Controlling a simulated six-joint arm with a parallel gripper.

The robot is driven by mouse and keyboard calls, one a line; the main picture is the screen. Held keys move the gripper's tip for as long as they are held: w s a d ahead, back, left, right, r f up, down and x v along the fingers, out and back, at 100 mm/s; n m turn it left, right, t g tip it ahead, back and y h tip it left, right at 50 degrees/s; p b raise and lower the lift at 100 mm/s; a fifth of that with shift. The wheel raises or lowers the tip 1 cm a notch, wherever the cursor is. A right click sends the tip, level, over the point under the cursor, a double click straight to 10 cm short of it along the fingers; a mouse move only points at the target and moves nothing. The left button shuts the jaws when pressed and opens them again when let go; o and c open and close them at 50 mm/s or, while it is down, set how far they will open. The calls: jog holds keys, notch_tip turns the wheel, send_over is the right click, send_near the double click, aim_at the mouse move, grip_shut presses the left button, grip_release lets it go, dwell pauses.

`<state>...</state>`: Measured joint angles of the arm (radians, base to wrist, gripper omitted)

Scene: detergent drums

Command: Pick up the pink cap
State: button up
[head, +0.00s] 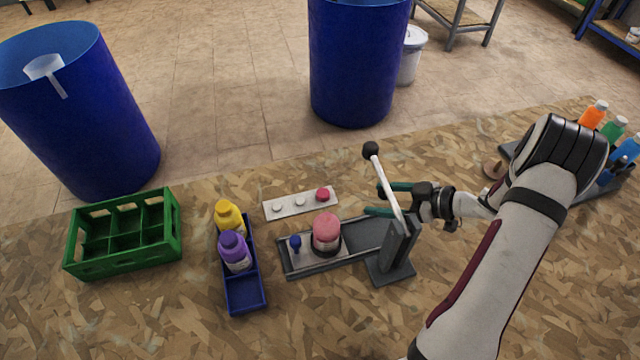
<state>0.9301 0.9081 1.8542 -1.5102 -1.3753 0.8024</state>
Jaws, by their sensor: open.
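The pink cap (323,194) sits at the right end of a white strip (272,209) on the table. My gripper (378,199) is to the right of the cap, apart from it. Its two teal fingers are spread and point left, with nothing visible between them except the press lever crossing the view. A pink bottle (327,236) stands upright in a dark ring on the grey fixture (360,234), just below the strip in the picture.
A lever with a black knob (370,149) rises from a grey stand (391,268) close to my gripper. A blue tray (245,295) holds yellow and purple bottles. A green crate (122,262) stands left. Blue drums (352,75) stand beyond the table.

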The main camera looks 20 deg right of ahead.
aim_at(326, 194)
jog(key=x, duration=1.4)
jog(key=shift+w+a+r, duration=0.15)
jog(key=shift+w+a, duration=0.05)
grip_shut()
